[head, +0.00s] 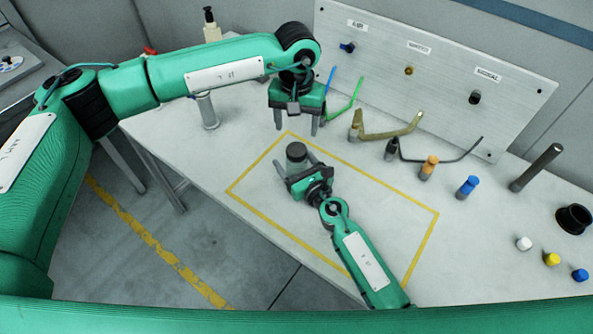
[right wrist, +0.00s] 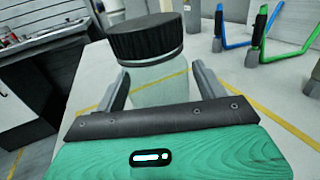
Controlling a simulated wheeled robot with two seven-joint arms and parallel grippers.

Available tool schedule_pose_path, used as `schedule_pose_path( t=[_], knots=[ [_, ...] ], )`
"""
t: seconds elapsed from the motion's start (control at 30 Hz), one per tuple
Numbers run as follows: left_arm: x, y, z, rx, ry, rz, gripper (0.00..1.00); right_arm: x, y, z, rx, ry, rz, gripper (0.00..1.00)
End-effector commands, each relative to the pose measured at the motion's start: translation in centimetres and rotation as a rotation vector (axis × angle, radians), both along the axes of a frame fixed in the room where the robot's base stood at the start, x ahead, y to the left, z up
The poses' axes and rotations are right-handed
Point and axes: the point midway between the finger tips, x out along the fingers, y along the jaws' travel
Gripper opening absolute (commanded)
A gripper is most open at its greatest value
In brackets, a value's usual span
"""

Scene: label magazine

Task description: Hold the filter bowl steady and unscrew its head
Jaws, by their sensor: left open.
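The filter bowl (right wrist: 160,90) is a clear cylinder standing upright on the bench, with a dark ribbed head (right wrist: 145,38) on top. In the head view, the bowl's head (head: 296,150) shows inside the yellow outline. My right gripper (head: 293,156) is low at the bowl, with one finger on each side. In the right wrist view, its fingertips (right wrist: 160,68) lie close along both sides of the bowl, but I cannot tell whether they touch. My left gripper (head: 296,126) is open and empty, pointing down above the bench, behind the bowl in the picture.
A yellow outline (head: 399,264) marks the bench around the bowl. Hooked tools and coloured pegs, including an orange one (head: 429,166) and a blue one (head: 467,187), stand to the right. A panel (head: 440,70) rises behind. Small caps (head: 551,259) lie at far right. The outline's right part is clear.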

Motion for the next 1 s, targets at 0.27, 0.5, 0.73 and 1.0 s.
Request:
schedule_pose_path(
  t=[0.27, 0.5, 0.73, 1.0],
  knots=[
    [0.0, -0.01, 0.01, 0.0, 0.0, 0.0, 0.65, -0.03, -0.02, 0.0, 0.0, 0.0, 0.0, 0.15],
    [-0.03, -0.07, -0.03, -0.002, 0.0, -0.066, 0.65, -0.02, -0.02, 0.0, 0.0, 0.0, 0.0, 0.0],
    [-0.07, -0.1, -0.06, -0.002, 0.001, -0.286, 0.65, -0.02, -0.02, 0.01, 0.0, 0.0, 0.0, 0.0],
    [-0.06, -0.04, -0.96, 0.0, 0.002, -0.395, 0.65, -0.02, -0.02, 0.0, 0.0, 0.0, 0.0, 0.0]
  ],
)
